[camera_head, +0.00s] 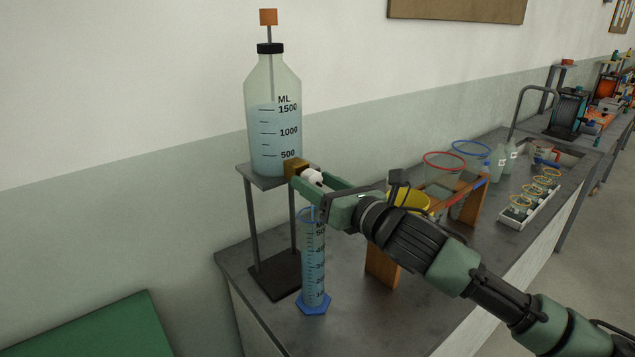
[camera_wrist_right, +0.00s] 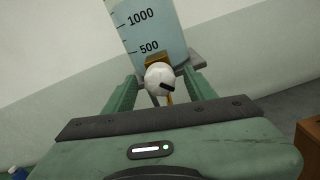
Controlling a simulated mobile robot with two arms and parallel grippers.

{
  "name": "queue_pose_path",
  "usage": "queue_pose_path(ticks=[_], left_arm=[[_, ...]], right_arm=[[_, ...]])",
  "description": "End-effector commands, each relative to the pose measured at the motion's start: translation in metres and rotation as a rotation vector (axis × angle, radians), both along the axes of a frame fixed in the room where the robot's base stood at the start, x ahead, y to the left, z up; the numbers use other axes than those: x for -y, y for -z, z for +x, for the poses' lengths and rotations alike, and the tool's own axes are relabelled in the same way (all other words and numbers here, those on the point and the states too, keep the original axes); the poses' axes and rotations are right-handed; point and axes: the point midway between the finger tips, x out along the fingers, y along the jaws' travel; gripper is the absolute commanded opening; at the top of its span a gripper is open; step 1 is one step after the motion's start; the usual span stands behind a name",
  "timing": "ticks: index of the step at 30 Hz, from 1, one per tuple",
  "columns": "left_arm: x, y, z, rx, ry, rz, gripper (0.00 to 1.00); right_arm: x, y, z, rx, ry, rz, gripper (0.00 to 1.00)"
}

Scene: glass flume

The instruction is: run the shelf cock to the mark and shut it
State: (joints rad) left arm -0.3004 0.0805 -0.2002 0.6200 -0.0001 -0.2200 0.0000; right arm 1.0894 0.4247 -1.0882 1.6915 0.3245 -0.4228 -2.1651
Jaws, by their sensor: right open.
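A clear bottle (camera_head: 272,125) marked in ML, holding bluish liquid to about the 1500 line, stands on a small raised shelf (camera_head: 262,181). Its brass cock (camera_head: 294,167) with a white knob (camera_head: 312,176) sticks out at the lower right. The knob also shows in the right wrist view (camera_wrist_right: 160,78), with a dark mark on its face. My right gripper (camera_head: 308,182) is open, its fingers on either side of the knob; contact cannot be told. A graduated cylinder (camera_head: 313,265) with a blue foot stands on the bench below the cock. Its liquid level is hard to read. My left gripper is not in view.
The grey bench (camera_head: 350,318) has bare room in front of the cylinder. A wooden rack (camera_head: 470,203) holds funnels with yellow, red and blue rims behind my right arm. A white tray (camera_head: 530,207) with several yellow-ringed pieces lies to the right. A sink with a tap (camera_head: 533,88) is farther back.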

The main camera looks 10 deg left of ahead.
Motion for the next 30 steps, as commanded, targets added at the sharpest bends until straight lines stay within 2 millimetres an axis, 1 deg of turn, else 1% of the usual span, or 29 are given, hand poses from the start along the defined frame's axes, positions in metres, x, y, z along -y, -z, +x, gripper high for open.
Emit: queue_pose_path(ticks=[1, 2, 3, 5, 6, 7, 8, 14, 20, 30], left_arm=[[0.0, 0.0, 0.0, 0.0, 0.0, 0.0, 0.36], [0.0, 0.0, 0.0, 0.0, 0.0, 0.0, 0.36], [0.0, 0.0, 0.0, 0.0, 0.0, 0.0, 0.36], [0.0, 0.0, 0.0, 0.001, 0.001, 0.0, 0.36], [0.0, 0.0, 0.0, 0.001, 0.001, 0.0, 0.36], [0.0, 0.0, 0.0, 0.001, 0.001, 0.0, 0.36], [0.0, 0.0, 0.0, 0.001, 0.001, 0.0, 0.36], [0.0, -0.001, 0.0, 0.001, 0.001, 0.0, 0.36], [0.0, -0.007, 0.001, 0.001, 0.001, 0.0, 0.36], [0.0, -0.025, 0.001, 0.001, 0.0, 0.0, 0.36]], right_arm=[[0.0, 0.0, 0.0, 0.0, 0.0, 0.0, 0.56], [0.0, 0.0, 0.0, 0.0, 0.0, 0.0, 0.53], [0.0, 0.0, 0.0, 0.0, 0.0, 0.0, 0.42], [0.0, 0.0, 0.0, 0.0, 0.0, 0.0, 0.25], [0.0, 0.0, 0.0, 0.0, 0.001, 0.0, 0.14], [0.0, 0.0, 0.0, 0.0, 0.001, 0.0, 0.06], [0.0, 0.0, 0.0, 0.0, 0.001, 0.0, 0.0], [0.001, 0.0, 0.0, -0.007, 0.001, 0.007, 0.0], [0.001, -0.001, 0.0, -0.055, 0.001, 0.053, 0.0], [0.0, -0.003, 0.0, -0.241, 0.001, 0.237, 0.0]])
